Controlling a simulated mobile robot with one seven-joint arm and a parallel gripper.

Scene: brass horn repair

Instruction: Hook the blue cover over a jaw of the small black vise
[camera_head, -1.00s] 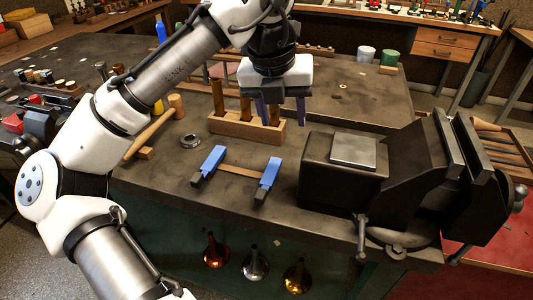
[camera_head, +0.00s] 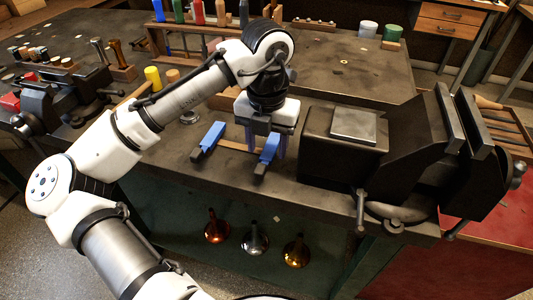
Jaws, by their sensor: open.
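Two blue covers with dark undersides lie on the dark bench, the left cover (camera_head: 208,138) and the right cover (camera_head: 267,152). My gripper (camera_head: 266,149) is low over the right cover, pointing down. Its purplish fingers are open and appear to be on either side of that cover; I cannot tell whether they touch it. My gripper hides the back part of that cover. The small black vise (camera_head: 58,104) stands at the far left of the bench. My arm passes in front of the bench between it and the covers.
A large black vise (camera_head: 430,150) stands close on the right of my gripper. A wooden strip (camera_head: 237,146) lies between the covers. A metal ring (camera_head: 189,118) is behind the left cover. Brass, silver and copper horn bells (camera_head: 295,252) show below the bench edge.

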